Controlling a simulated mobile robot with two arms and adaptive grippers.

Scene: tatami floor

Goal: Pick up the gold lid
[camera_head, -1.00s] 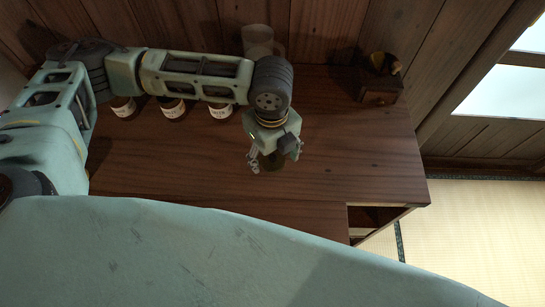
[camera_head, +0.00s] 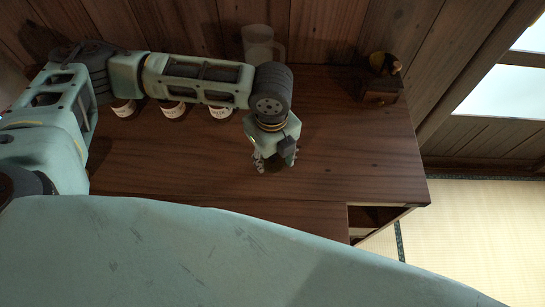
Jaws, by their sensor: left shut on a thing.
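My left gripper (camera_head: 274,161) points down over the dark wooden desk, right of its middle. Its fingers are shut on a small, dark, brownish-gold round thing, which I take to be the gold lid (camera_head: 275,168). Most of it is hidden by the gripper and shadow, so I cannot tell whether it touches the desk. My right gripper is not in view.
Several labelled jars (camera_head: 172,110) stand behind my left arm. A pale translucent mug (camera_head: 258,43) is at the back by the wall. A small wooden box (camera_head: 379,90) with a dark and yellow item is back right. The desk top (camera_head: 350,150) right of the gripper is clear.

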